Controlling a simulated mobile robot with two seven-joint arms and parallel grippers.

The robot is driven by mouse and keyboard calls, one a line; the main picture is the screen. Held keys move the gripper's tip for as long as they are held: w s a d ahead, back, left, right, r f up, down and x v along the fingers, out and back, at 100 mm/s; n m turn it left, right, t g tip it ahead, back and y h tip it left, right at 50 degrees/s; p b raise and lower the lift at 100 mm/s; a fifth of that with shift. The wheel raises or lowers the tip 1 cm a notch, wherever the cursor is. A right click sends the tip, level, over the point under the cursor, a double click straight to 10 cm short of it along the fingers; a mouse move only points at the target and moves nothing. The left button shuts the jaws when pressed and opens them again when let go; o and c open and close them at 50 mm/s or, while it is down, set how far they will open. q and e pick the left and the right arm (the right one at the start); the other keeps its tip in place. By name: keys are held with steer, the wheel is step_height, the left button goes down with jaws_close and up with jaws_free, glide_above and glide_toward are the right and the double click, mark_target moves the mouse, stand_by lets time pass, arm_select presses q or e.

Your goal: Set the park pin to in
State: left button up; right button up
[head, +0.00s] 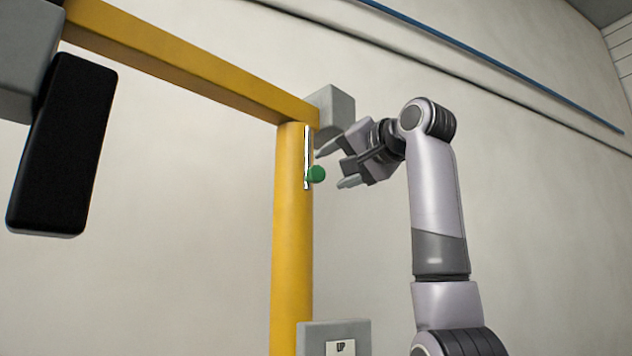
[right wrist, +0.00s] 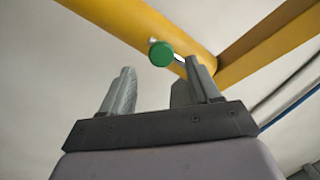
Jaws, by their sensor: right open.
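The park pin shows as a green round knob (head: 317,174) on the side of the yellow post, beside a narrow white strip with dark edges (head: 306,157). My right gripper (head: 333,165) is open and empty, just to the right of the knob. In the right wrist view the green knob (right wrist: 161,55) lies beyond and between the spread fingers (right wrist: 160,85), apart from them. A short pale stem shows beside it. My left gripper is not in view.
The yellow post (head: 291,250) carries a yellow beam (head: 190,60) running to the upper left. A grey block (head: 335,108) sits at the post's top, close above my right gripper. A grey box labelled UP (head: 320,332) is below. A black panel (head: 62,145) hangs at left.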

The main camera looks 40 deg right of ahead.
mark_target(319, 171)
steer(key=shift+w+d+r+p, duration=0.15)
steer(key=shift+w+p, duration=0.2)
steer(key=shift+w, duration=0.2)
steer(key=w, duration=0.1)
steer(key=w+p, duration=0.1)
steer(key=w, duration=0.1)
steer(key=w+p, duration=0.1)
steer(key=shift+w+d, duration=0.3)
steer(key=shift+w, duration=0.1)
steer(key=shift+w+d, duration=0.1)
steer(key=shift+w, duration=0.4)
